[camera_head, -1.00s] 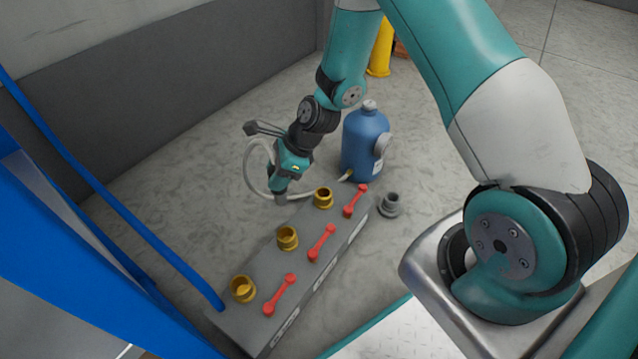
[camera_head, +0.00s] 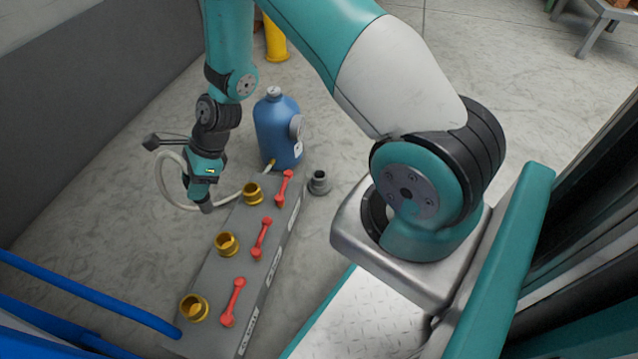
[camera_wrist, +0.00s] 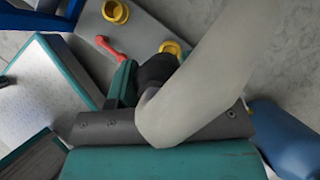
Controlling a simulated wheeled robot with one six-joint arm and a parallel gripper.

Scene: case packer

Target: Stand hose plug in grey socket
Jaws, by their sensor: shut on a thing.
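My gripper (camera_head: 203,196) is shut on the hose plug (camera_head: 206,207), a dark grey end piece pointing down, left of the far gold port. In the wrist view the dark plug (camera_wrist: 157,70) sits beside a teal finger, and the thick pale hose (camera_wrist: 205,75) covers much of the gripper (camera_wrist: 145,85). The pale hose (camera_head: 166,185) loops from the gripper toward the blue jug (camera_head: 277,130). The grey socket (camera_head: 319,183) is a short open-topped cup on the floor, right of the manifold's far end. My gripper is well to its left. The socket cannot be made out in the wrist view.
A long grey manifold (camera_head: 207,285) lies between, with gold ports (camera_head: 227,244) and red handles (camera_head: 261,240) on top. The blue jug stands behind its far end. Blue rails (camera_head: 85,292) cross the lower left. Floor around the socket is clear to the right.

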